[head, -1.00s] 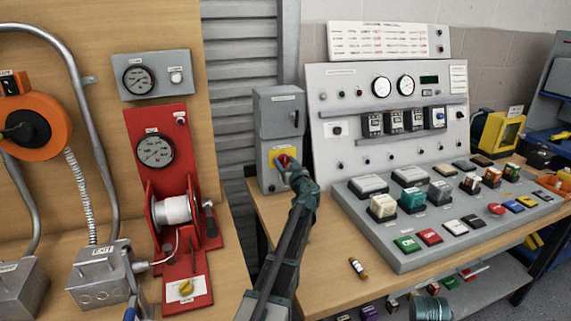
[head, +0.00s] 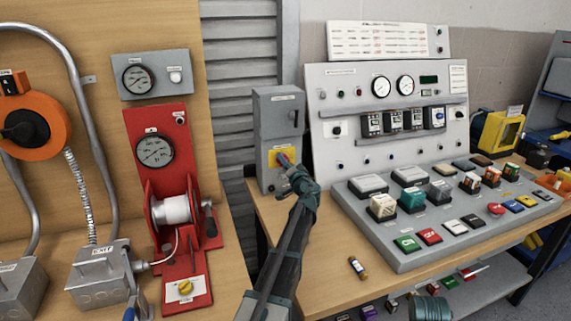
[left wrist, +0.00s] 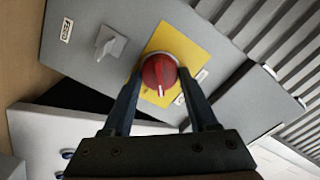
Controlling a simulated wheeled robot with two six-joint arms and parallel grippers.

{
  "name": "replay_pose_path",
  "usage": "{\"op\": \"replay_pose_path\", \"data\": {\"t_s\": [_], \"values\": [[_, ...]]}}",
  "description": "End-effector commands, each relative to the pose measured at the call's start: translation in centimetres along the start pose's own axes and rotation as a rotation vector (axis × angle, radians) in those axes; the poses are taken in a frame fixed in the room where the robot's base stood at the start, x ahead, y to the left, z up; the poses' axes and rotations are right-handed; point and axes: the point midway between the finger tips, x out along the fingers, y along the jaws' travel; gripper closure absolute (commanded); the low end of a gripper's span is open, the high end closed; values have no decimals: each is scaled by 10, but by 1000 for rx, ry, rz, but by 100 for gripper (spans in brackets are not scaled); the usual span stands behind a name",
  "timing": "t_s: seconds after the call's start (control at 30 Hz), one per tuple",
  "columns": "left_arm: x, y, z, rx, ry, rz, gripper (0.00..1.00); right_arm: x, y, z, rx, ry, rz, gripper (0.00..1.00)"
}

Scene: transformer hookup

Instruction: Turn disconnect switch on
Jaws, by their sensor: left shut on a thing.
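The disconnect switch is a grey box (head: 278,108) standing at the left end of the bench, with a yellow plate and a red rotary knob. In the left wrist view the red knob (left wrist: 158,70) sits on the yellow plate (left wrist: 177,43), its white mark pointing toward the bottom of the picture. My left gripper (head: 286,163) is at the knob, with one finger on each side, shut on it. The fingers partly hide the knob in the head view.
A sloped control panel (head: 400,255) with several buttons and blocks stands to the right. A red winch stand (head: 157,118) is on the left. A small fuse-like cylinder (head: 357,267) lies on the bench front. A grey toggle (left wrist: 110,42) is near the knob.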

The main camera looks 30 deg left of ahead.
Motion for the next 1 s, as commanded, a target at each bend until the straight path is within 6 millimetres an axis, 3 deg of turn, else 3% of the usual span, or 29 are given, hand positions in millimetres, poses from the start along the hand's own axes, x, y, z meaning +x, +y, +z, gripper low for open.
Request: {"op": "replay_pose_path", "data": {"t_s": [0.5,1.0], "values": [[-1,2,0,450,1,1,97,2,0,0,0,0,0,100],[-1,3,0,660,1,1,97,2,0,0,0,0,0,100]]}}
